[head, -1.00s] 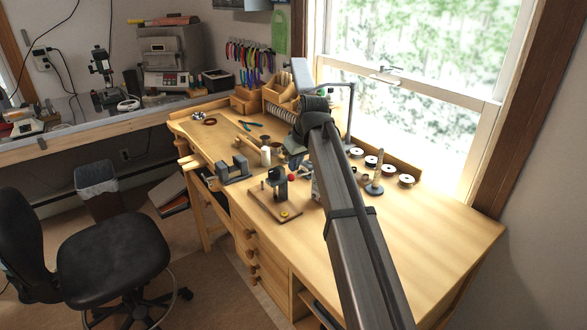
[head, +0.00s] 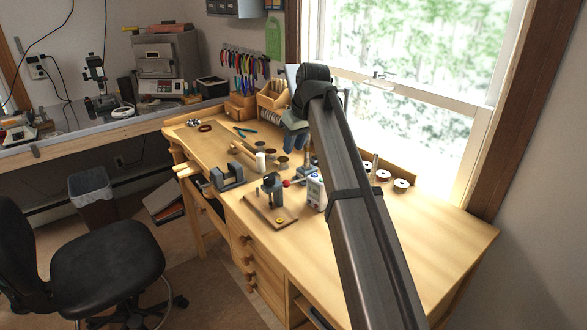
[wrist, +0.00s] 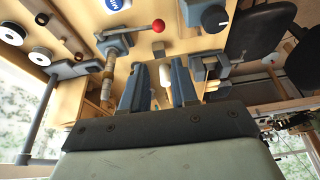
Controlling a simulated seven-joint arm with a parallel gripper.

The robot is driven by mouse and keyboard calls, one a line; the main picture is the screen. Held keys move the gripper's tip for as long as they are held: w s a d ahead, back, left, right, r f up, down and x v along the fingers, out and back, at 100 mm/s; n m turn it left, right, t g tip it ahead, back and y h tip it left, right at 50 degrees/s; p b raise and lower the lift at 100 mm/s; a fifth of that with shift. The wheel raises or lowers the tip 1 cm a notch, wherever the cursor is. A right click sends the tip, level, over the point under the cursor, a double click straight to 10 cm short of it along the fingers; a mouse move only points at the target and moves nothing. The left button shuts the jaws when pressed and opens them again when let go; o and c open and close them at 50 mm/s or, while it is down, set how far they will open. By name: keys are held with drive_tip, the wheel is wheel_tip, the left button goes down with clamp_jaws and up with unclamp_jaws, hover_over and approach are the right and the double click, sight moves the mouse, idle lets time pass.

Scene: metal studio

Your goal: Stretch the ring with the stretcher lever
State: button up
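The lever's red ball (head: 286,183) shows in the head view, just left of a white can (head: 316,192). In the wrist view, the red ball (wrist: 158,25) ends a short rod from the grey stretcher body (wrist: 115,43). A stepped, tan-brown mandrel (wrist: 108,78) extends below that body. I cannot make out a separate ring on it. My gripper (wrist: 160,66) is open and empty, its two blue-grey fingers apart and below the ball in the wrist picture. In the head view my gripper (head: 294,146) hangs above the bench, beyond the ball. My arm and the can hide much of the stretcher.
A wooden board (head: 262,212) carries a dark upright tool (head: 271,186), left of the can. A grey vise (head: 228,177) stands further left. White spools (head: 401,184) line the window side. Small pots and a white bottle (head: 260,163) stand beyond. The bench's right part is clear.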

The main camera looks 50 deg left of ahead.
sight(292, 182)
drive_tip(key=shift+o, duration=0.4)
drive_tip(key=shift+w+a+f+m, duration=0.2)
drive_tip(key=shift+w+a+m, duration=0.1)
drive_tip(key=shift+w+a, duration=0.25)
drive_tip(key=a+f+m, duration=0.1)
drive_tip(key=f+m, duration=0.3)
drive_tip(key=m, duration=0.2)
drive_tip(key=f+m+h, duration=0.1)
drive_tip(key=f+m, duration=0.4)
drive_tip(key=w+a+f+m, duration=0.1)
drive_tip(key=f+m, duration=0.4)
drive_tip(key=m, duration=0.1)
drive_tip(key=shift+a+m+h, duration=0.3)
drive_tip(key=shift+h, duration=0.1)
clamp_jaws()
drive_tip(key=shift+s+f, duration=0.1)
drive_tip(key=shift+s, duration=0.1)
idle(0.7)
